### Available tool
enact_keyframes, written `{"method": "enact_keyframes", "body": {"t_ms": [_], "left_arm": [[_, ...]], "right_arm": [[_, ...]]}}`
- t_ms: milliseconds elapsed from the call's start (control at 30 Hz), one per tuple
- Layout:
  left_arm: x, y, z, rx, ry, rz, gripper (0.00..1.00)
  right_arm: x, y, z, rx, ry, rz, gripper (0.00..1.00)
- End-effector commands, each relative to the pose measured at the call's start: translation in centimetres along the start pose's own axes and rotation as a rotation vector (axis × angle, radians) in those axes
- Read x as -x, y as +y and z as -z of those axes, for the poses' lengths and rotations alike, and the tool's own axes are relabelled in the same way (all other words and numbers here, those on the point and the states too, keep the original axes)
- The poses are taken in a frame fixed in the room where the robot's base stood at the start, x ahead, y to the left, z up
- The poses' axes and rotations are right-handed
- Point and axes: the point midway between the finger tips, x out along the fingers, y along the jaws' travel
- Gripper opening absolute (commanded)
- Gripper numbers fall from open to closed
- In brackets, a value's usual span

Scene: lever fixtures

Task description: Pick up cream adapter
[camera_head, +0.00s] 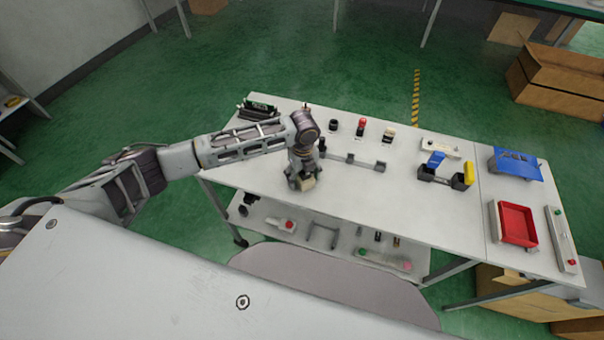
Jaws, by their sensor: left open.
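A small cream block, which looks like the cream adapter (308,184), is at the near left part of the white table, right at my left gripper. My left gripper (301,181) points down over it, with its fingers open around or beside the block; I cannot tell which. The gripper hides part of the block, and contact is unclear. My right gripper is not in view.
On the white table (400,210), a grey bracket (352,161) lies right of the gripper. Several small knobs (361,127) stand behind it. A blue and yellow fixture (446,175), blue tray (517,163) and red tray (515,223) are further right. The near middle is clear.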

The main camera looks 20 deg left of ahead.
Motion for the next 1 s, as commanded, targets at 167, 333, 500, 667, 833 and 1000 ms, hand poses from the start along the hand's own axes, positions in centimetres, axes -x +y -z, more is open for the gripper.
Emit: {"method": "enact_keyframes", "body": {"t_ms": [167,333,500,667,833,1000], "left_arm": [[0.0,0.0,0.0,0.000,0.000,0.000,0.53],[0.0,0.0,0.0,0.000,0.000,0.000,0.31],[0.1,0.0,0.0,0.000,0.000,0.001,0.14],[0.1,0.0,0.0,0.000,0.000,0.001,0.14],[0.6,-0.1,0.0,0.000,0.000,0.002,0.14],[2.1,-0.1,-0.1,0.000,-0.002,0.003,0.14]], "right_arm": [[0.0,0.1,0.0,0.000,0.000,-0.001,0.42],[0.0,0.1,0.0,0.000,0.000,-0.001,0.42],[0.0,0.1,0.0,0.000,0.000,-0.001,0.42],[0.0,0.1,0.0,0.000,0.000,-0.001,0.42],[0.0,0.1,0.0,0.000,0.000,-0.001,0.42],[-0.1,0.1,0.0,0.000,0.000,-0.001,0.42]]}}
